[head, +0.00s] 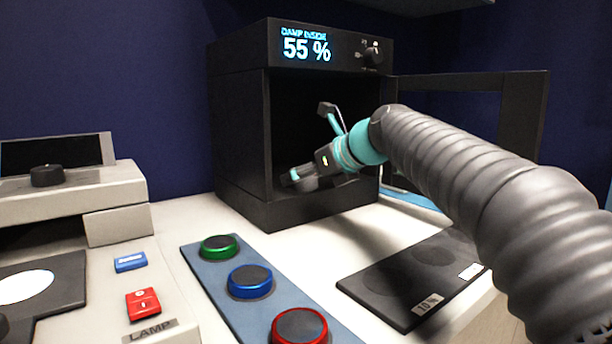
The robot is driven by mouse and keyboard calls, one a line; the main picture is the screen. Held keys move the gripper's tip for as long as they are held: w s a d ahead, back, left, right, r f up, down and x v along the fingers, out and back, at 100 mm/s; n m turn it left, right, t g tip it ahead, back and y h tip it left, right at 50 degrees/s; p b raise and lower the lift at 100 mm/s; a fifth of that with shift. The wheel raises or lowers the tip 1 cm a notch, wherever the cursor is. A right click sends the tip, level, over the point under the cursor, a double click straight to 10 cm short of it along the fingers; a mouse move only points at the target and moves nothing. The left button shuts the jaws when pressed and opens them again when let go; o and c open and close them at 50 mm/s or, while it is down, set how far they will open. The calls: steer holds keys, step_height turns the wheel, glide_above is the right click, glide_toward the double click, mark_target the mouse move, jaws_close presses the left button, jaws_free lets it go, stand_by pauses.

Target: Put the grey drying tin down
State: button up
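My gripper (297,177) reaches from the right into the open front of a black cabinet (240,150). A small grey rounded thing, which looks like the grey drying tin (308,184), shows at the gripper's fingers, low in the cabinet's opening. It is small and partly covered by the gripper. I cannot tell whether the fingers are closed on it or apart, or whether it touches the cabinet floor. The cabinet's display (306,48) reads "DAMP INSIDE 55 %".
The cabinet's door (522,110) stands open to the right. A blue-grey strip holds green (218,247), blue (250,281) and red-rimmed (300,326) round dark-topped pieces. A dark labelled mat (385,285) lies at right. A pale machine (110,205) and red LAMP button (143,303) are at left.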

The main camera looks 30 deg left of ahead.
steer(key=shift+r, duration=0.2)
steer(key=v, duration=1.2)
stand_by(0.9)
